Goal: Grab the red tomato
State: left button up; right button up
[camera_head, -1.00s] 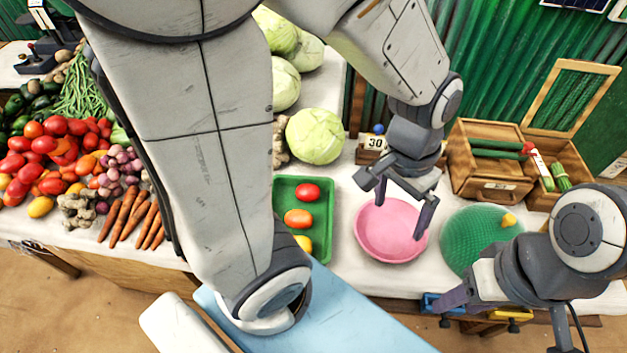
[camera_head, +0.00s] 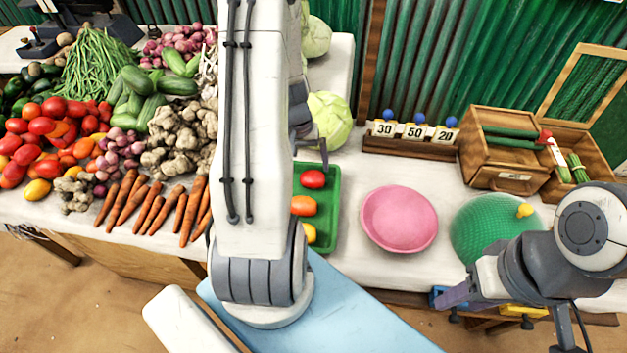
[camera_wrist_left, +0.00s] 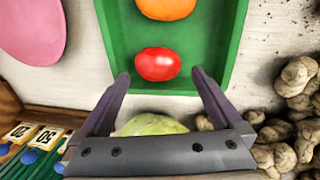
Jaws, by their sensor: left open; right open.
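The red tomato (camera_head: 313,179) lies at the far end of the green tray (camera_head: 331,215) in the head view. In the left wrist view the tomato (camera_wrist_left: 158,64) shows just beyond and between the fingertips of my open left gripper (camera_wrist_left: 158,78); nothing is between its fingers. In the head view my left arm hides most of that gripper, with one finger (camera_head: 323,152) showing by the tray's far end. An orange tomato (camera_head: 303,206) and a yellow one (camera_head: 309,233) lie nearer in the tray. My right gripper (camera_head: 450,297) is open at the table's front right, far from the tray.
A pink bowl (camera_head: 399,219) and a green basket (camera_head: 485,232) stand right of the tray. A cabbage (camera_head: 329,121) sits behind it. Ginger (camera_head: 180,143) and carrots (camera_head: 150,205) lie to the left. Number cards (camera_head: 414,132) stand at the back.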

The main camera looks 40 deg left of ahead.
aim_at(311, 173)
pick_arm(q)
jog(key=f, duration=0.3)
jog(key=w+f, duration=0.1)
jog(key=f, duration=0.1)
jog(key=shift+d+f+b, duration=0.3)
jog(key=shift+b, duration=0.05)
jog(key=shift+c, duration=0.3)
jog(key=shift+r, duration=0.1)
jog(key=c, duration=1.1)
